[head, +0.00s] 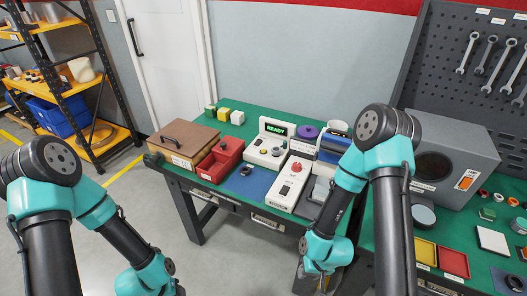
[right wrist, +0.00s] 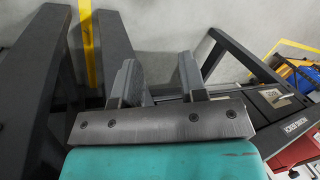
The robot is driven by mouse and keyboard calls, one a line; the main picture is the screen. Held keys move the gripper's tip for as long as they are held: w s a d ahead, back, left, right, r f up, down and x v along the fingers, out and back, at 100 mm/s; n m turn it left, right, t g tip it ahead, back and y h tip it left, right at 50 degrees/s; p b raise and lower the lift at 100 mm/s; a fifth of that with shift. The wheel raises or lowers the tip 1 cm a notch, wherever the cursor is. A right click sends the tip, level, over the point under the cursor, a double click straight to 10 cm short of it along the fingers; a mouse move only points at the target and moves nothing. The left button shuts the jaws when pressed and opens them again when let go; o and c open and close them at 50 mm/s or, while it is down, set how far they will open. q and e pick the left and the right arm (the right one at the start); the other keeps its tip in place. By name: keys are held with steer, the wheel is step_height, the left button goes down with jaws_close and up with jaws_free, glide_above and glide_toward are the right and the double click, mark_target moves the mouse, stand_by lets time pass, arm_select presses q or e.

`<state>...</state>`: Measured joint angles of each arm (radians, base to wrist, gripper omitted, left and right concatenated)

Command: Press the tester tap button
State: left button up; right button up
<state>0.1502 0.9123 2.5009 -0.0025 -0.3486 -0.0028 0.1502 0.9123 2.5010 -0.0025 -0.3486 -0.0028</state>
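The tester (head: 262,157) is a white box with a green READY display (head: 275,130), standing on the green bench mat. Small round controls sit on its sloped front; I cannot tell which is the tap button. In front and to the right is a white box (head: 285,197) with a red round button (head: 296,167). My right gripper (head: 322,284) hangs low in front of the bench edge, away from the tester. In the right wrist view its two fingers (right wrist: 158,78) are apart with nothing between them. My left gripper is out of the picture below the left forearm.
A red bin (head: 219,162) and a brown-lidded box (head: 184,137) stand left of the tester. A grey chamber (head: 455,150) is farther right. The bench front edge lies between gripper and tester.

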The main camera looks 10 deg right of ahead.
jaws_close()
stand_by(1.2)
